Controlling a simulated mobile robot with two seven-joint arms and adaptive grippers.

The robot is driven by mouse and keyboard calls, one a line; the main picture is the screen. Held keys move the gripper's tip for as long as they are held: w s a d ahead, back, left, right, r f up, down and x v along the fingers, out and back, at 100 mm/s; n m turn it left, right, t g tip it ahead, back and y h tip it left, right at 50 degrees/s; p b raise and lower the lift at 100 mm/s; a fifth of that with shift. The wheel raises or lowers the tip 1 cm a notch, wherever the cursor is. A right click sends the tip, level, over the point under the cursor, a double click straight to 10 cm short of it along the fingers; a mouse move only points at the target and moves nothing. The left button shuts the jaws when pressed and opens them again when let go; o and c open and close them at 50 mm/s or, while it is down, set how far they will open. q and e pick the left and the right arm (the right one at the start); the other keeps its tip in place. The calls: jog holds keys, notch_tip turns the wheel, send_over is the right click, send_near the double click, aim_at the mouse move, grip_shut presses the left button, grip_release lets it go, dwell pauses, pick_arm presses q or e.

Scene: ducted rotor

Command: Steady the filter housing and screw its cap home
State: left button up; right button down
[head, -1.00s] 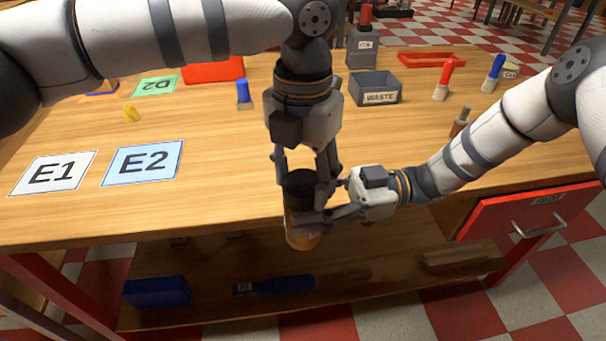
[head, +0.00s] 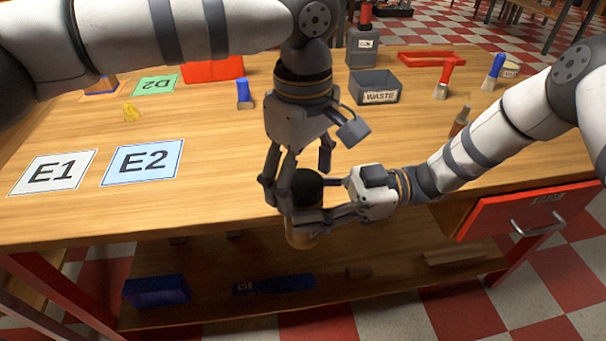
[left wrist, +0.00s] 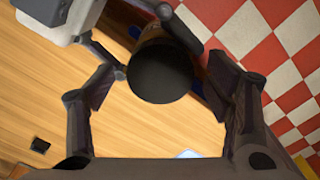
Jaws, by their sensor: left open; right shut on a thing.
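The filter housing (head: 302,236) is an amber-brown cylinder, upright at the table's front edge. Its black round cap (head: 307,186) sits on top; whether it is fully seated cannot be told. My right gripper (head: 318,217) comes in from the right and is shut on the housing below the cap. My left gripper (head: 303,184) points down over the cap, open, with its fingers on either side. In the left wrist view the cap (left wrist: 160,73) is a dark disc between the spread fingers (left wrist: 160,100), with clear gaps to both. A little of the housing (left wrist: 152,33) shows behind it.
Cards E1 (head: 53,173) and E2 (head: 143,163) lie left on the table. A grey WASTE bin (head: 376,87), a blue-topped piece (head: 244,93) and a red-topped piece (head: 444,78) stand farther back. A red drawer (head: 530,212) is at the right front.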

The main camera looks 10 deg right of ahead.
pick_arm(q)
notch_tip(320, 180, up, 12)
dwell(0.5)
